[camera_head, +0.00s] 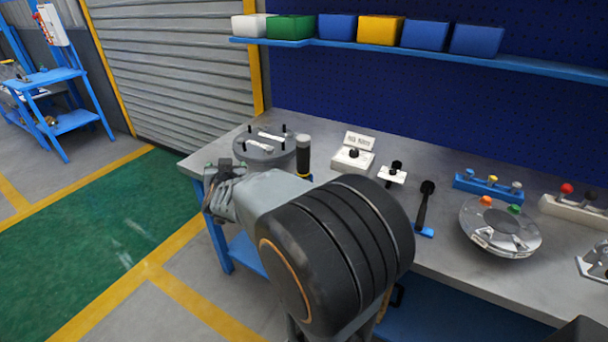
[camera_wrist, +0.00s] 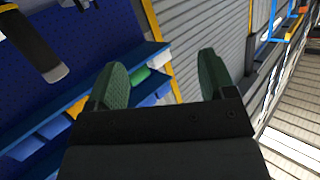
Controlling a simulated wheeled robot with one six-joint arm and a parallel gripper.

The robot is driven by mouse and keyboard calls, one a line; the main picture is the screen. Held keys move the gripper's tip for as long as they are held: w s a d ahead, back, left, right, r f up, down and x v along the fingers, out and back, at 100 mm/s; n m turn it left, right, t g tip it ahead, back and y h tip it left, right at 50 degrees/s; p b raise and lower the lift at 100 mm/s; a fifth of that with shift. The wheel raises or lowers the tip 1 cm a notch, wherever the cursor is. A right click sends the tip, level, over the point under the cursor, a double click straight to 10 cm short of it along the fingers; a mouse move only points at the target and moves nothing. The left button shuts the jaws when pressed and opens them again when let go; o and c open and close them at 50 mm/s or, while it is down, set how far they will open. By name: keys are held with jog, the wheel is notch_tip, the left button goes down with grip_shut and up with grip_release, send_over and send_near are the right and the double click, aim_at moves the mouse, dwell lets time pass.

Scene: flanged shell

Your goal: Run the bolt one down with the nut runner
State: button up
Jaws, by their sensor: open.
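My gripper (camera_head: 226,170) is open and empty by the bench's left end, just left of a flanged round grey part (camera_head: 264,154). In the wrist view its two green-padded fingers (camera_wrist: 163,76) stand wide apart with nothing between them. The grey part has several upright black bolts and white labels, too small to read; I cannot tell which bolt is one. A dark upright cylindrical tool (camera_head: 303,158), with a grey top and yellow ring, looks like the nut runner. It stands right of the gripper, apart from it. A similar dark tool (camera_wrist: 38,45) shows in the wrist view's upper left corner.
A signed white block (camera_head: 352,159), a small white stand (camera_head: 392,176), a black-handled tool (camera_head: 425,205) and a round fixture with coloured caps (camera_head: 500,230) are farther right on the bench. A shelf (camera_head: 480,58) with bins runs above. Open floor lies left.

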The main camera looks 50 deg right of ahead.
jog(key=s+d+f+m+g+h+b, duration=0.2)
jog(key=d+f+m+g+h, duration=0.15)
jog(key=d+h, duration=0.35)
jog(key=m+g+h, duration=0.3)
jog(key=m+g, duration=0.1)
jog(key=g, duration=0.1)
send_near(300, 153)
jog(key=b+x, duration=0.1)
jog(key=x, duration=0.5)
jog(key=shift+f, duration=0.15)
jog(key=shift+x, duration=3.1)
jog(key=shift+c, duration=0.2)
jog(key=c, duration=1.4)
jog(key=shift+w, duration=0.1)
grip_shut()
